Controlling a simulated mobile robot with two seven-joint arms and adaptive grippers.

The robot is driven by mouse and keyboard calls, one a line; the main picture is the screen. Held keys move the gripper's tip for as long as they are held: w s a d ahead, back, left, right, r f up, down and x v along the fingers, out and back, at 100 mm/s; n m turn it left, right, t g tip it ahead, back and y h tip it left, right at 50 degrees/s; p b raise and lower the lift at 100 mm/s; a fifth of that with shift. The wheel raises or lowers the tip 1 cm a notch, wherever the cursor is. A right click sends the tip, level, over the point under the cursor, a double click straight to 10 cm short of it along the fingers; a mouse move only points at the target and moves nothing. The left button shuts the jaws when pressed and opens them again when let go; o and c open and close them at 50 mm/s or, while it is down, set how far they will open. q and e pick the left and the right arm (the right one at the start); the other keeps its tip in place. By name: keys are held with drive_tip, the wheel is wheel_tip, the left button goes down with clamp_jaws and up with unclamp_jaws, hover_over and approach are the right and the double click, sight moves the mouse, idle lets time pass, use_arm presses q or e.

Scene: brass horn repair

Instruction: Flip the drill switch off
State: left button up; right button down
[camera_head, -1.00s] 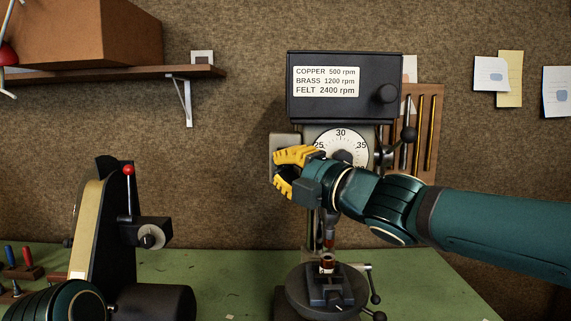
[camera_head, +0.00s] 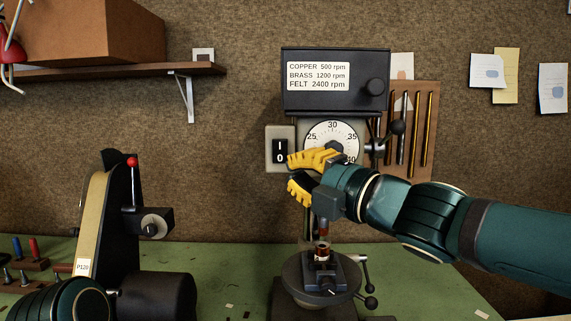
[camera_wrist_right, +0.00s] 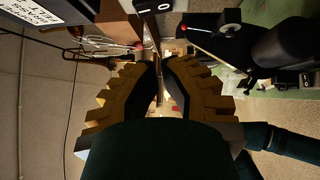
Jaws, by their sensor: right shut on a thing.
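The drill press (camera_head: 335,105) stands against the back wall, with a speed label and a round dial. Its switch (camera_head: 280,151) is a black rocker marked I above 0 on a pale box left of the dial. I cannot tell which way it is pressed. My right gripper (camera_head: 289,174), with yellow fingers, is just right of the rocker, in front of the box's right edge. In the right wrist view, its fingers (camera_wrist_right: 160,68) are nearly together, and what they close on cannot be made out. My left gripper is out of view; part of my left arm shows at lower left.
A belt sander (camera_head: 100,220) with a red-tipped lever stands on the green bench (camera_head: 210,270) at left. A vise (camera_head: 322,272) holds a small copper-coloured part below the drill. A shelf (camera_head: 100,72) with a box is at upper left. Rods hang in a wooden rack (camera_head: 412,165) at right.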

drive_tip(key=shift+p+v, duration=0.3)
drive_tip(key=shift+v, duration=2.35)
drive_tip(key=shift+d, duration=0.1)
